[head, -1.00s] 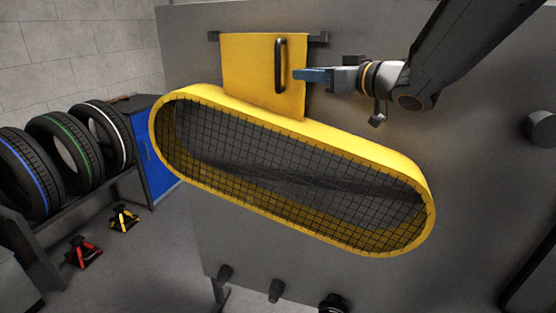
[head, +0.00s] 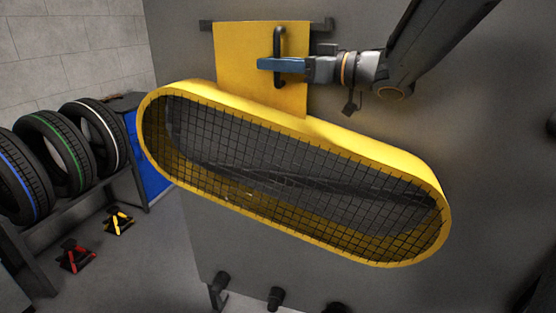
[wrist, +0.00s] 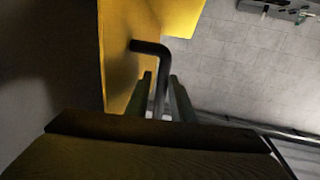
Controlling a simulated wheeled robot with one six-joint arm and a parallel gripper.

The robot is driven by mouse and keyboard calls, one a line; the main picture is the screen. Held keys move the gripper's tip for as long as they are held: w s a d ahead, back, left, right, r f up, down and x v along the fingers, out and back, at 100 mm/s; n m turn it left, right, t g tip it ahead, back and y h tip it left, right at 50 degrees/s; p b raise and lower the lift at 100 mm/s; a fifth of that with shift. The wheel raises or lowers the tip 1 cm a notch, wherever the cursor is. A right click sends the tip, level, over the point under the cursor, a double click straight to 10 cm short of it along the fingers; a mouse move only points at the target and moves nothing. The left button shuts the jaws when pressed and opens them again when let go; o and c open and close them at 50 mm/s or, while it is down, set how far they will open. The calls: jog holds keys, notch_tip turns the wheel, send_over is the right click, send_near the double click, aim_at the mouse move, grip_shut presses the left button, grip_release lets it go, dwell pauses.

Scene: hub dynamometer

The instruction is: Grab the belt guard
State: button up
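The belt guard (head: 385,157) is a long yellow rounded frame with dark mesh. It hangs tilted on the grey panel, its right end lower. A yellow plate (head: 240,60) rises from its top and bears a black bar handle (head: 279,42). My gripper (head: 268,64), with blue fingers, reaches in from the right across the handle's middle. In the wrist view the handle (wrist: 160,80) stands between the two fingers of my gripper (wrist: 162,82), with small gaps visible on both sides. The fingers are open around the bar. The handle's middle is hidden in the head view.
A rack with several tires (head: 40,150) and a blue cabinet (head: 150,165) stand at the left. A red stand (head: 76,256) and a yellow stand (head: 118,221) are on the floor. Dark pegs (head: 220,282) stick out below the guard.

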jog(key=x, duration=0.3)
jog(key=shift+a+p, duration=0.15)
jog(key=shift+p, duration=0.25)
grip_shut()
jog(key=shift+r, duration=0.15)
dwell(0.9)
